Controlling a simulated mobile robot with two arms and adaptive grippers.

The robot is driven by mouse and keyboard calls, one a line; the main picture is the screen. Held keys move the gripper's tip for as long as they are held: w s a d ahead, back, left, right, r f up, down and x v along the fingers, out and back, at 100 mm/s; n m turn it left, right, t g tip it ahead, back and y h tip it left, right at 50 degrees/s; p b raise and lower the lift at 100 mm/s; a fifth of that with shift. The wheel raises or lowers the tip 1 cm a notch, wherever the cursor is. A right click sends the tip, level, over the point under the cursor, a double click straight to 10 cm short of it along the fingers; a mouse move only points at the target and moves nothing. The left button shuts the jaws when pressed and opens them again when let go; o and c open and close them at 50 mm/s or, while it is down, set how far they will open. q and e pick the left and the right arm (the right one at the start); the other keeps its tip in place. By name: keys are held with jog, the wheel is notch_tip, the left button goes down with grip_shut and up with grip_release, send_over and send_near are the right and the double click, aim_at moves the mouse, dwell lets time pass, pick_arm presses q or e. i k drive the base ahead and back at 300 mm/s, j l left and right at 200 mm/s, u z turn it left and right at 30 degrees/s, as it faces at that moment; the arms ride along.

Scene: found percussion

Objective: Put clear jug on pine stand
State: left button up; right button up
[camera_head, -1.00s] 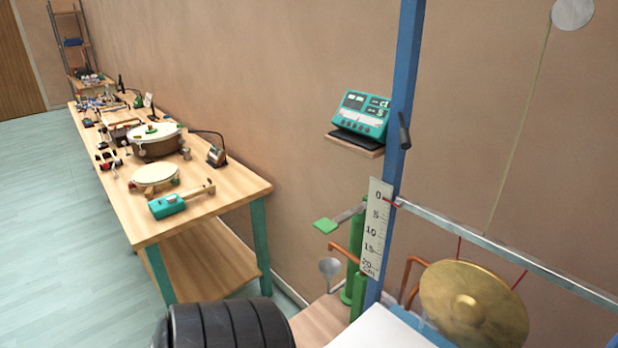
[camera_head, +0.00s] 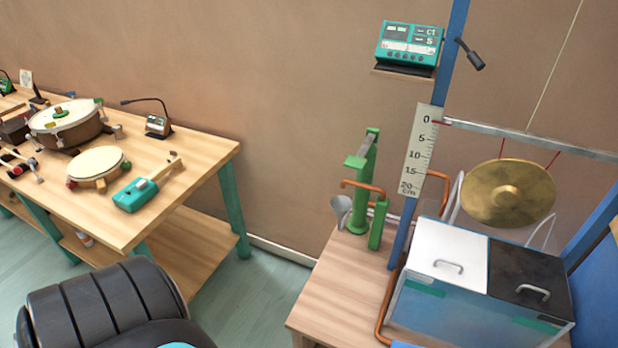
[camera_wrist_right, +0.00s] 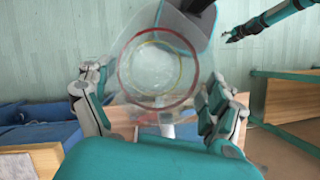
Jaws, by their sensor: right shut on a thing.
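The clear jug (camera_wrist_right: 150,98) is in my right gripper (camera_wrist_right: 157,100) in the right wrist view. The fingers are shut on it from both sides. I look into its round mouth, which has a red ring and a yellow ring inside. The jug and right gripper are not seen in the head view. A pale wooden stand (camera_head: 338,285), which looks like the pine stand, is right of centre in the head view. What seems to be my left gripper (camera_wrist_right: 236,34) is at the upper right of the wrist view, too small to tell open from shut.
On the wooden stand are a green pump (camera_head: 366,180) and a clear tank (camera_head: 440,312) with white and black lids. A gong (camera_head: 508,193) hangs above the tank. A workbench (camera_head: 200,160) with drums is at left. The stand's front left top is bare.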

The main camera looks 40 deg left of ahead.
aim_at(364, 286)
jog(key=j, duration=0.85)
jog(key=k+j, duration=0.1)
jog(key=j, duration=0.7)
jog(key=i+j, duration=0.25)
jog(key=j, duration=0.15)
jog(key=i+j, duration=0.25)
jog(key=j, duration=0.1)
